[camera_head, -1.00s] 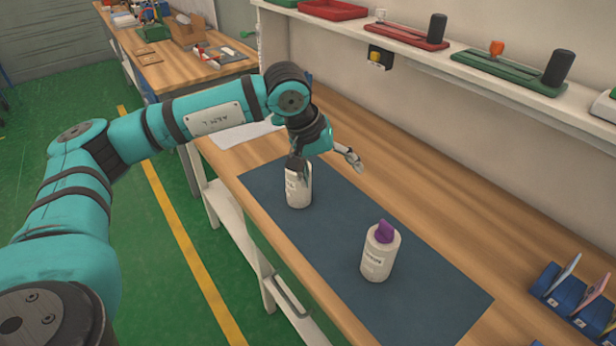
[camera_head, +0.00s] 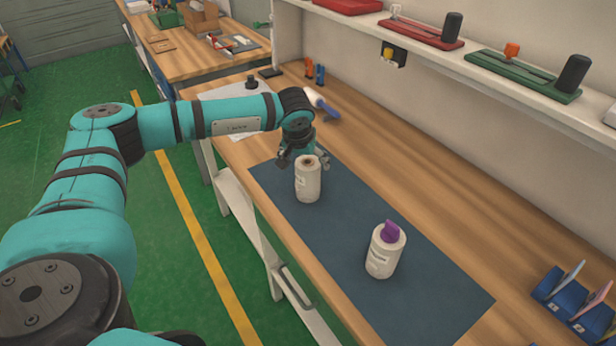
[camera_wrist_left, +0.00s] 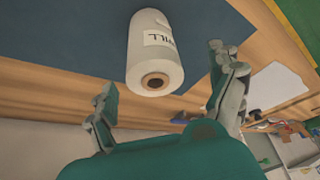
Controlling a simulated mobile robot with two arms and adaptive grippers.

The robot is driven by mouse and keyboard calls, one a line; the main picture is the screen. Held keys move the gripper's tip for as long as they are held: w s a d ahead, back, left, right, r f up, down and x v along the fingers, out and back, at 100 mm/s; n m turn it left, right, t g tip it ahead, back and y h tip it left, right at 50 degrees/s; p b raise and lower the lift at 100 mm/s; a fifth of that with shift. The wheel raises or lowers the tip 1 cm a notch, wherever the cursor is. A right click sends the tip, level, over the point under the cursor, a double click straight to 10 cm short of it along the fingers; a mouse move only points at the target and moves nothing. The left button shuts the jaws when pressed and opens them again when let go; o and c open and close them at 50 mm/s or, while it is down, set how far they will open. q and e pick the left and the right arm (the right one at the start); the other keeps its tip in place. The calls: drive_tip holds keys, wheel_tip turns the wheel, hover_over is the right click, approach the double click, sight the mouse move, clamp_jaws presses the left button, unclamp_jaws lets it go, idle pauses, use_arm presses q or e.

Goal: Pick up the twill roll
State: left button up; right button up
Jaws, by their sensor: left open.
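The twill roll (camera_head: 308,183), a white roll with a brown core and a label partly reading "ILL", stands upright on the dark blue mat (camera_head: 437,300). In the left wrist view the roll (camera_wrist_left: 152,48) shows between and beyond the open fingers, core end toward the camera. My left gripper (camera_head: 304,160) is open and empty, just behind the roll's top in the head view. I cannot tell whether a finger touches it. A second white roll (camera_head: 381,262) with a purple piece (camera_head: 390,231) on top stands nearer on the mat. My right gripper is not in view.
Blue holders (camera_head: 560,288) with upright cards stand at the right. A wall shelf (camera_head: 425,62) carries red and green fixtures above the bench. A blue-handled tool (camera_head: 322,104) and white paper (camera_head: 225,92) lie behind my arm. The mat's middle is clear.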

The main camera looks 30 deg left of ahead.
use_arm(q)
drive_tip(key=x, duration=0.1)
drive_tip(key=p+x, duration=0.1)
drive_tip(key=x, duration=0.1)
drive_tip(key=p+x, duration=0.1)
drive_tip(key=x, duration=0.1)
drive_tip(key=shift+w+d, duration=0.1)
drive_tip(key=shift+d, duration=0.35)
drive_tip(key=shift+f, duration=0.25)
drive_tip(key=shift+a, duration=0.1)
drive_tip(key=c, duration=1.3)
drive_tip(key=shift+r, duration=0.1)
drive_tip(key=shift+c, duration=0.9)
